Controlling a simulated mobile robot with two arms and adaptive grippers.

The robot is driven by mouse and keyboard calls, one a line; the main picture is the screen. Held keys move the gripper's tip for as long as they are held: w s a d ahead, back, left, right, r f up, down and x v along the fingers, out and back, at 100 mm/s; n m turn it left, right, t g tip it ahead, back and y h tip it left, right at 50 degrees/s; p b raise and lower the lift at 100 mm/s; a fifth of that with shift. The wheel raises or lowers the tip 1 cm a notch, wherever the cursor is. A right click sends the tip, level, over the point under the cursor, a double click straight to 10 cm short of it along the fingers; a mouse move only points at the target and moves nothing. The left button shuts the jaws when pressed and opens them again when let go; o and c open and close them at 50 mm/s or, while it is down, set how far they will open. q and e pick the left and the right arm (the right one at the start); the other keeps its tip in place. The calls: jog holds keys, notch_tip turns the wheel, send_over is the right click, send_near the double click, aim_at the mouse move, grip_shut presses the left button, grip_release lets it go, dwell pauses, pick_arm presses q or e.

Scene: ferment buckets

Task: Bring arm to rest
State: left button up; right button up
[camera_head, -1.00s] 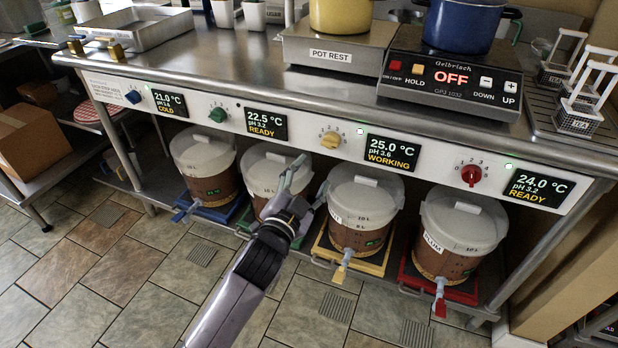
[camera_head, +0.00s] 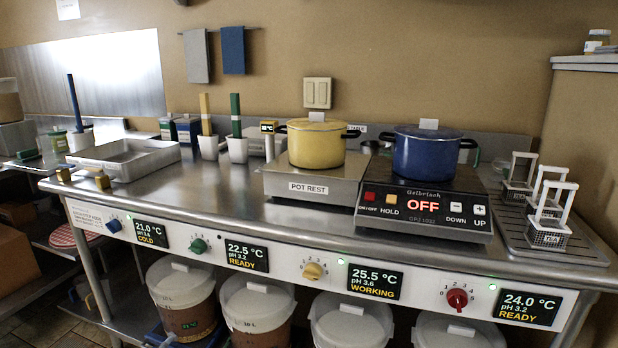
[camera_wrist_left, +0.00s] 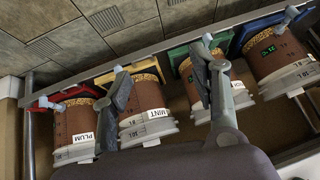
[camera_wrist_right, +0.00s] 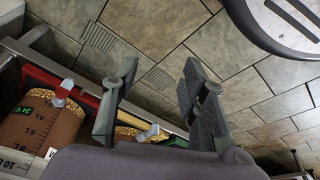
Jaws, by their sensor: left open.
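Neither gripper shows in the head view. My left gripper (camera_wrist_left: 163,68) shows in the left wrist view with its fingers spread wide, open. It is in front of the row of buckets, with the plum bucket (camera_wrist_left: 75,138) to the left and the mint bucket (camera_wrist_left: 148,98) between the fingers in the picture. I see no object held in it. My right gripper (camera_wrist_right: 161,70) shows in the right wrist view with its fingers apart and only floor between the tips. A bucket on a red tray (camera_wrist_right: 35,125) is to its left.
The steel counter (camera_head: 220,205) runs across above the buckets. It carries a yellow pot (camera_head: 316,146), a blue pot (camera_head: 425,155) on a hotplate reading OFF, and white baskets (camera_head: 549,228) at right. The tiled floor (camera_wrist_right: 160,30) beside the buckets is clear.

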pick_arm(q)
jog(key=s+a+f+g+p, duration=0.2)
jog(key=s+f+p, duration=0.3)
jog(key=s, duration=0.6)
jog(key=s+a+f+n+g+p, duration=0.1)
jog(key=s+f+p, duration=0.4)
jog(key=s, duration=0.6)
jog(key=s+a+f+g+p, duration=0.3)
jog(key=s+p, duration=0.5)
jog(key=s, duration=0.3)
notch_tip(320, 180, down, 2)
jog(key=shift+s+a+n+y, duration=0.3)
jog(key=shift+s+a, duration=0.05)
jog(key=shift+a, duration=0.25)
pick_arm(e)
jog(key=s+d+f+g, duration=0.1)
jog(key=s+f, duration=0.3)
jog(key=s, duration=0.6)
jog(key=s+d+f, duration=0.2)
jog(key=s+f, duration=0.2)
jog(key=s, duration=0.5)
jog(key=shift+s+d+g, duration=0.15)
jog(key=shift+s+g, duration=0.2)
jog(key=shift+g, duration=0.05)
jog(key=shift+f, duration=0.1)
